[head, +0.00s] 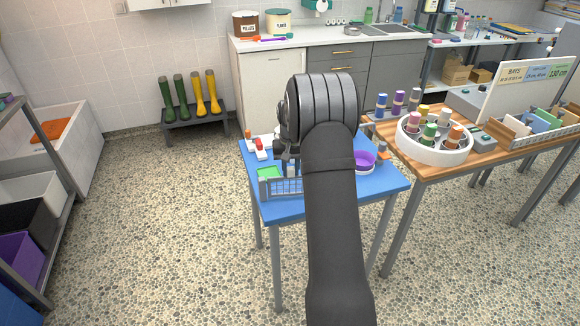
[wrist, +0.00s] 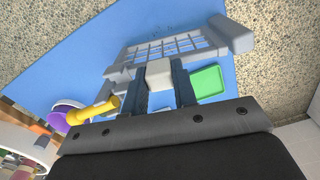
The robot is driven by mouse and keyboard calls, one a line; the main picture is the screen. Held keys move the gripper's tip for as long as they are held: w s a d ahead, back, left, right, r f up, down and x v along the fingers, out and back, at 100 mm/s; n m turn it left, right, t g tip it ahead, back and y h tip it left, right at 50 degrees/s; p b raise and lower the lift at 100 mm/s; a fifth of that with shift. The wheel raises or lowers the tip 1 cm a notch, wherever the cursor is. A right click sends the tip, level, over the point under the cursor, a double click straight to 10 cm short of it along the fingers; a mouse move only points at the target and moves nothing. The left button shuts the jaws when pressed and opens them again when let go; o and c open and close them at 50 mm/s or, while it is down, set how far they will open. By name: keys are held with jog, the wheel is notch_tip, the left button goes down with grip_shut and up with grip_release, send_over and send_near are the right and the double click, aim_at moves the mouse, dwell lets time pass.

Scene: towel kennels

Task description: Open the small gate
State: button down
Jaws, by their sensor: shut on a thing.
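The small gate is a grey barred panel (wrist: 180,43) between grey posts on the blue table. In the head view the gate (head: 289,186) stands near the table's front edge, with my arm over its right part. My gripper (wrist: 158,68) is shut on a pale grey block (wrist: 159,75) beside the gate's bars. The block looks like the gate's handle, but its join to the gate is hidden. In the head view my gripper (head: 286,165) is mostly hidden behind my own wrist. I cannot tell how far the gate is swung.
A green tray (wrist: 207,83) lies close beside my gripper. A yellow peg-like piece (wrist: 94,110) and a purple bowl (head: 365,160) are on the other side. A red item (head: 260,145) stands at the blue table's (head: 392,184) back left. A wooden table (head: 425,172) adjoins at right.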

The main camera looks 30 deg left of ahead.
jog(key=s+a+m, duration=0.1)
jog(key=s+m, duration=0.9)
jog(key=m, duration=0.5)
jog(key=shift+m, duration=0.3)
dwell(0.4)
jog(key=c, duration=1.2)
grip_release()
jog(key=shift+o, duration=0.2)
jog(key=shift+r, duration=0.1)
notch_tip(320, 180, up, 17)
jog(key=shift+r, duration=0.15)
